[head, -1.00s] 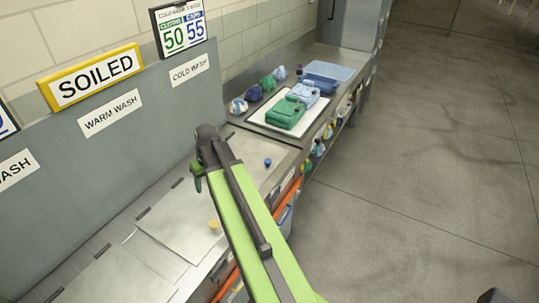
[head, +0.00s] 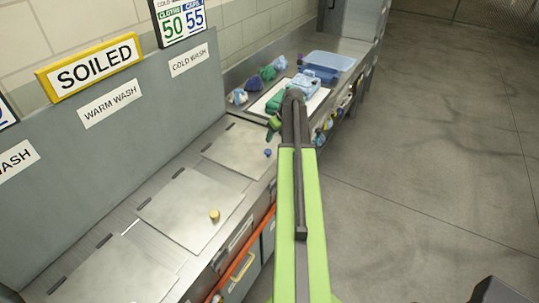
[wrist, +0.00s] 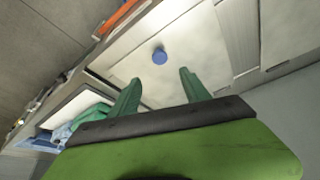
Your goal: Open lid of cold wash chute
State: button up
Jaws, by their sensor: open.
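The cold wash chute lid (head: 240,147) is a flat metal panel, lying shut in the counter below the "COLD WASH" sign (head: 190,59). Its blue knob (head: 267,153) stands near the front edge. In the wrist view the lid (wrist: 180,60) shows with the blue knob (wrist: 159,56) ahead of and between my fingertips. My gripper (wrist: 157,80) is open and empty, apart from the knob. In the head view my gripper (head: 272,128) is partly hidden by my arm and appears beyond the knob.
The warm wash lid (head: 185,205) with a tan knob (head: 214,215) is shut, nearer to me. An orange rail (head: 240,252) runs along the front. The floor at right is clear.

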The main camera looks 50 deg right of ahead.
aim_at(268, 151)
jog(key=b+x, duration=1)
jog(key=x, duration=0.3)
jog(key=shift+r, duration=0.1)
jog(key=shift+c, duration=0.3)
grip_shut()
dwell(0.3)
